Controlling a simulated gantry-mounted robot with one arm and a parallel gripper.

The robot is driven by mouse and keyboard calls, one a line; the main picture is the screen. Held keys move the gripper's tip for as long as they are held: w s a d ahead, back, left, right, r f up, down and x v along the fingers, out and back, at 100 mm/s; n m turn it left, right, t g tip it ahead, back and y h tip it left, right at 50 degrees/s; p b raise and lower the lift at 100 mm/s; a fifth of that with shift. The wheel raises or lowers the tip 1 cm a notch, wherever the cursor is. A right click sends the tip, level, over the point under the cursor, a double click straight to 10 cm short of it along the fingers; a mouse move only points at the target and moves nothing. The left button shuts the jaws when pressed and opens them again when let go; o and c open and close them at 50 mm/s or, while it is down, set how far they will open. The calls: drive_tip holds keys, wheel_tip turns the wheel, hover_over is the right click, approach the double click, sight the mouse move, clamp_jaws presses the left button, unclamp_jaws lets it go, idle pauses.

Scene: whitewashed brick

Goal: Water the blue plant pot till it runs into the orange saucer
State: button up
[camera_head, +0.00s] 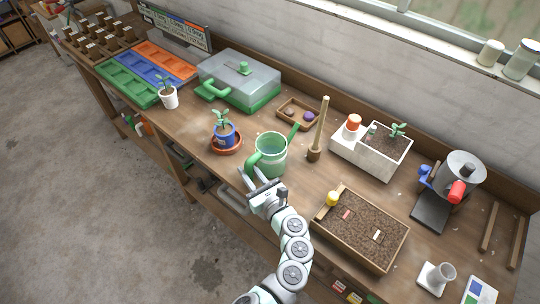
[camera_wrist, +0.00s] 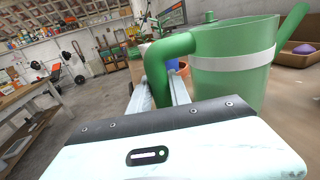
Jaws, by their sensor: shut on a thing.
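A blue plant pot (camera_head: 225,134) with a small green seedling stands in an orange saucer (camera_head: 227,147) near the middle of the bench. A green watering can (camera_head: 271,156) with a pale band stands just right of it, upright, its spout pointing up and right, away from the pot. My gripper (camera_head: 254,179) is at the can's handle on the near left side. In the wrist view the fingers are shut on the handle (camera_wrist: 160,65), beside the can body (camera_wrist: 232,75). The pot and saucer are mostly hidden behind the handle there. No water shows.
A soil tray (camera_head: 360,228) lies to the right, and a white planter (camera_head: 371,150) stands behind it. A wooden dibber (camera_head: 317,135) stands right of the can. A white pot (camera_head: 169,98) and a clear-lidded green propagator (camera_head: 240,80) are at the left.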

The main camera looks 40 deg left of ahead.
clamp_jaws()
drive_tip(key=shift+r, duration=0.1)
idle(0.9)
